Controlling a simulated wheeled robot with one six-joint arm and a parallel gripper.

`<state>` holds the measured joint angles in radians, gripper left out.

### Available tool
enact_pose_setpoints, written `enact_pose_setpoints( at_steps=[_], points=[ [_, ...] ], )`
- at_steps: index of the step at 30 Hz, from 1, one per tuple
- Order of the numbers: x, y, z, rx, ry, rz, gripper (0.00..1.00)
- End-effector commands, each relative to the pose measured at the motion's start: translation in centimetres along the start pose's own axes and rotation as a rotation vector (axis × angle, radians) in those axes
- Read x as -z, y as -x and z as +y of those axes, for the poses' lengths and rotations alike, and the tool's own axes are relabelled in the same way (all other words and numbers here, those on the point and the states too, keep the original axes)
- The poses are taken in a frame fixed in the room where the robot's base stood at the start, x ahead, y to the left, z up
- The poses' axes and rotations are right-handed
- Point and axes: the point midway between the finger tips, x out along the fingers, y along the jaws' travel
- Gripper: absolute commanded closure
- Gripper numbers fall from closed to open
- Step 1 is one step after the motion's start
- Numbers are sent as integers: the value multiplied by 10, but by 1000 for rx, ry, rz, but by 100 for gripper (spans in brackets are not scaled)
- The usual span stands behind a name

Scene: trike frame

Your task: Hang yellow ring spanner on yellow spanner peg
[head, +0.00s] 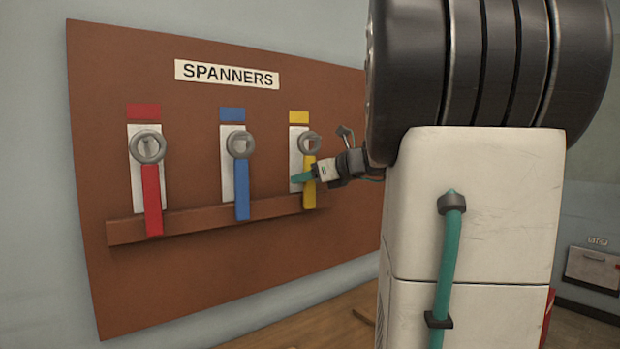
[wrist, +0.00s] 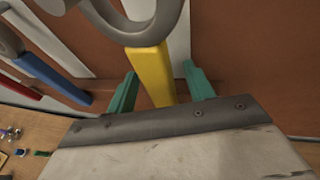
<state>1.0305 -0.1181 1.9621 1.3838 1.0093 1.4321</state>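The yellow ring spanner (head: 309,183) is upright at the yellow-marked place on the board, its grey ring up and its yellow handle down. The ring appears to sit around the grey yellow spanner peg (head: 312,145). My gripper (head: 302,178) is at the handle. Its teal fingers (wrist: 160,85) stand apart on either side of the handle, with visible gaps, so it is open.
The brown board (head: 200,290) has a SPANNERS label and a ledge (head: 180,224) behind the handles. Red (head: 152,195) and blue (head: 241,190) ring spanners hang to the left. A wooden surface (head: 300,325) with small items lies below.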

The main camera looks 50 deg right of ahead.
Motion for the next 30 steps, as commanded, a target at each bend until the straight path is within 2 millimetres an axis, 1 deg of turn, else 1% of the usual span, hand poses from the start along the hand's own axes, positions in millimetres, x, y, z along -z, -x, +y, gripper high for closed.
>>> enact_pose_setpoints(
  at_steps=[4, 7, 15, 19, 23, 30],
  points=[
    [0, 1, 0, 0, 0, 1, 48],
    [0, 8, -1, 2, 0, 0, 48],
    [0, 54, -1, 5, 0, 0, 48],
    [0, 70, -1, 3, -1, -1, 48],
    [0, 78, 0, 1, 0, 0, 48],
    [0, 78, 0, 0, 5, 0, 48]
  ],
)
